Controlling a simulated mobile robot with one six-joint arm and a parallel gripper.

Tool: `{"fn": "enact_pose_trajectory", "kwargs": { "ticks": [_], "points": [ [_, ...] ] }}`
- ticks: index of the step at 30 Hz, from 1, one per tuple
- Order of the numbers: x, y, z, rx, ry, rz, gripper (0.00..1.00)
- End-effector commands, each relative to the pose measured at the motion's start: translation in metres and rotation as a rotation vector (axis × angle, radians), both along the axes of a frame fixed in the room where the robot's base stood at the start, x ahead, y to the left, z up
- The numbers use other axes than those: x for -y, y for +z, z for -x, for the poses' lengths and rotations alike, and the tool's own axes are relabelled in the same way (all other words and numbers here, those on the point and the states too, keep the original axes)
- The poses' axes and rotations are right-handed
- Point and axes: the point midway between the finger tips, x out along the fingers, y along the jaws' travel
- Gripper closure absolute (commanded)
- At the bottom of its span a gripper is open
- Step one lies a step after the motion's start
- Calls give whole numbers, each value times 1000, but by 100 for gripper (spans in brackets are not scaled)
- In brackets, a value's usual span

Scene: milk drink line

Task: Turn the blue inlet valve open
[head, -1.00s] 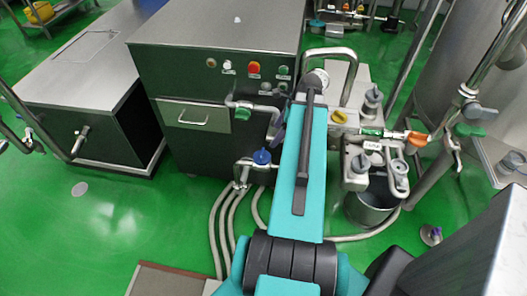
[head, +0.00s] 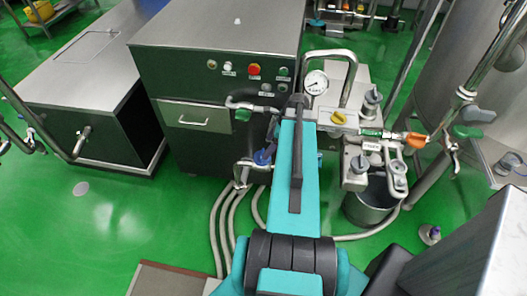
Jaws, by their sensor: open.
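The blue inlet valve (head: 262,158) sits on a steel pipe at the lower right of the dark cabinet, just left of my arm. Its blue handle shows only in part, with dark parts of my gripper (head: 270,142) right above and beside it. My teal arm hides much of the gripper. The fingers are open. They are close at the handle, but I cannot tell whether they touch it or stand around it.
A green-handled valve (head: 243,115) sits just above on another pipe. Hoses (head: 222,222) hang below. Green floor is clear at left.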

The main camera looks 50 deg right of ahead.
Motion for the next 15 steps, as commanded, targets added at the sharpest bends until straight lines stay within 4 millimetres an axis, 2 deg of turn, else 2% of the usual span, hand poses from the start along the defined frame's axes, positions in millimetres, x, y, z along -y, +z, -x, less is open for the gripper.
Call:
{"fn": "enact_pose_trajectory", "kwargs": {
  "ticks": [15],
  "points": [
    [-10, -44, -16, 0, 0, -1, 28]
  ]
}}
